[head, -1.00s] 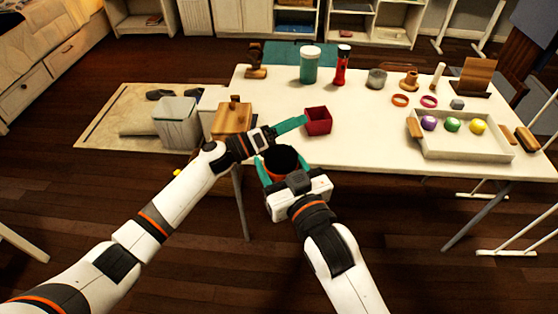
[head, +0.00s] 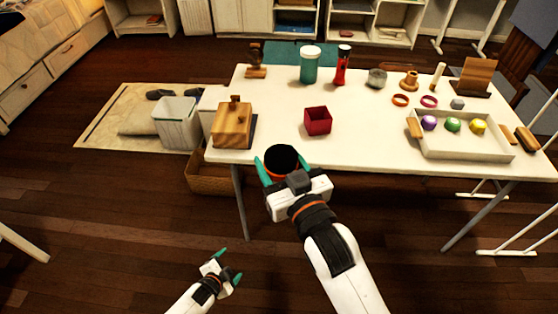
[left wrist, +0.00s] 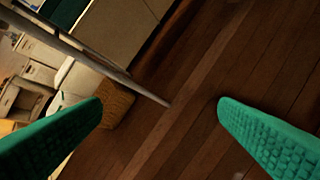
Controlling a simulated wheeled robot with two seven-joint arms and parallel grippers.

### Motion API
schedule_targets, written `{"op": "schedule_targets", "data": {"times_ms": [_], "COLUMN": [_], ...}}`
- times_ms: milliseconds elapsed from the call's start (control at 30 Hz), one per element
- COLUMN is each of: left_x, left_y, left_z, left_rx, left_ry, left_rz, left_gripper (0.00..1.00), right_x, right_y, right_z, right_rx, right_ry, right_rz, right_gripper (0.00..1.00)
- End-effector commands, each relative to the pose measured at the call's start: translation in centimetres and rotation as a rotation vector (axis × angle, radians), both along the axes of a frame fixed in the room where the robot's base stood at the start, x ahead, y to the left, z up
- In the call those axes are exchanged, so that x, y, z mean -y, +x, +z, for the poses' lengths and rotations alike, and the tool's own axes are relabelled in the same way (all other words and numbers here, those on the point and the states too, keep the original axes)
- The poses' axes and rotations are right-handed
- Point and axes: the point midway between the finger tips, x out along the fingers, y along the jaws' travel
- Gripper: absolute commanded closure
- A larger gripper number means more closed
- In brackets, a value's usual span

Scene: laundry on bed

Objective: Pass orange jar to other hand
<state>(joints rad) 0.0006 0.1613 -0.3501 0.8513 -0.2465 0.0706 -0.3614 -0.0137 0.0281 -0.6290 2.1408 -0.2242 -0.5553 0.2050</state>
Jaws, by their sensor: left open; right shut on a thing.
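The orange jar (head: 281,160) has a black top and shows a little orange-red below it. My right gripper (head: 281,173) is shut on it, with its teal fingers on either side, at the table's front edge in the head view. The gripper hides most of the jar's lower part. My left gripper (head: 228,264) is open and empty, low at the left over the wooden floor, well apart from the jar. In the left wrist view its two teal fingers (left wrist: 160,130) are wide apart with nothing between them.
The white table (head: 370,130) holds a red square box (head: 318,121), a wooden box (head: 233,125), a teal jar (head: 310,65), a red flashlight (head: 342,66) and a tray (head: 460,148) with coloured balls. A wicker basket (head: 208,180) stands under the table's left end.

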Motion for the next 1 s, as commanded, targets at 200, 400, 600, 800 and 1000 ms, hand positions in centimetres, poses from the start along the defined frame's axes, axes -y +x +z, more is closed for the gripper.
{"op": "schedule_targets", "data": {"times_ms": [200, 400, 600, 800, 1000], "left_x": [-2.0, -3.2, -3.8, -3.8, -3.9], "left_y": [-10.4, -20.5, -29.4, -34.4, -35.4], "left_z": [-6.5, -10.5, -12.6, -13.2, -13.3], "left_rx": [-0.274, -0.503, -0.683, -0.780, -0.800], "left_ry": [-0.087, -0.143, -0.171, -0.182, -0.184], "left_rz": [0.230, 0.445, 0.631, 0.735, 0.760], "left_gripper": [0.16, 0.16, 0.16, 0.16, 0.16], "right_x": [0.0, 0.0, 0.0, 0.0, 0.0], "right_y": [0.0, 0.0, 0.0, 0.0, 0.0], "right_z": [0.1, 0.1, 0.1, 0.1, 0.1], "right_rx": [0.002, 0.002, 0.002, 0.002, 0.002], "right_ry": [0.001, 0.001, 0.001, 0.001, 0.001], "right_rz": [0.000, 0.000, 0.000, 0.000, 0.000], "right_gripper": [0.71, 0.71, 0.71, 0.71, 0.71]}}
